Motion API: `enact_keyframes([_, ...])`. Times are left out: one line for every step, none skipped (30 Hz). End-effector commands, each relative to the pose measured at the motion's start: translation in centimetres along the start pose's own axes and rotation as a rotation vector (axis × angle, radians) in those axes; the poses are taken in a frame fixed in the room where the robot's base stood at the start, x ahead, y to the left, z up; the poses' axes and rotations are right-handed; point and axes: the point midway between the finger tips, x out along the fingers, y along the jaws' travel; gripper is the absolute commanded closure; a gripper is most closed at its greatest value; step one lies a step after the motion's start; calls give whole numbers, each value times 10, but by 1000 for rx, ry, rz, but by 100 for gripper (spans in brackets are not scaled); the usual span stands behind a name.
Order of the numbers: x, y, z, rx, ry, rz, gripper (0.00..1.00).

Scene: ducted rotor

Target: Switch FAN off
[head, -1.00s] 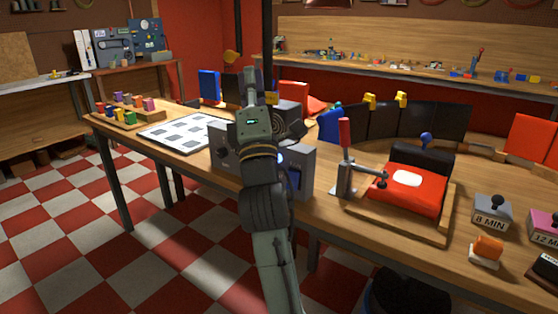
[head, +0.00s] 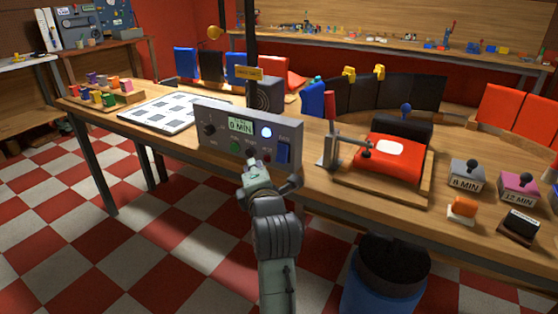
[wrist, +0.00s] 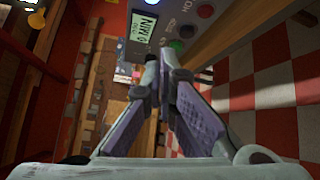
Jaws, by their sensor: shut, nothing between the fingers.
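A grey control panel (head: 222,125) stands at the table's front edge. It has a display reading "0 MIN" (head: 240,125), a lit blue-white lamp (head: 266,132), a blue switch (head: 283,153) at the right, a green button (head: 235,147) and a dark knob (head: 209,130). I cannot read which control is labelled FAN. My gripper (head: 253,164) is shut and empty, low in front of the panel's middle, left of the blue switch. In the wrist view my gripper (wrist: 165,62) points toward the panel, near its green button (wrist: 176,45) and red button (wrist: 205,11). Contact cannot be told.
A red press with a lever (head: 390,155) stands right of the panel. Timer boxes (head: 466,175) sit farther right. A white board with grey squares (head: 165,110) lies left. A blue bin (head: 385,280) stands on the floor below the table. Checkered floor in front is clear.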

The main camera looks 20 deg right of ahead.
Motion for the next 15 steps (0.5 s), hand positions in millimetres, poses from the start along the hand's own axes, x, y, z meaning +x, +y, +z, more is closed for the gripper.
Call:
enact_keyframes([0,0,0,0,0,1,100])
enact_keyframes([0,0,0,0,0,1,100])
enact_keyframes([1,0,1,0,-1,1,100])
enact_keyframes([2,-1,1,0,-1,1,100])
enact_keyframes([2,-2,2,1,-1,1,100])
enact_keyframes([4,-3,3,1,-1,1,100])
enact_keyframes([6,-5,4,1,-1,1,100])
enact_keyframes([8,-6,6,1,-1,1,100])
enact_keyframes([11,-10,8,2,-1,0,100])
enact_keyframes([14,-12,10,1,-1,-1,100])
enact_keyframes([17,-14,12,1,-2,-1,100])
enact_keyframes([21,-17,15,1,-2,0,100])
enact_keyframes([24,-19,17,2,-3,1,100])
enact_keyframes([27,-21,19,2,-2,1,100])
enact_keyframes([31,-24,22,2,-1,0,100])
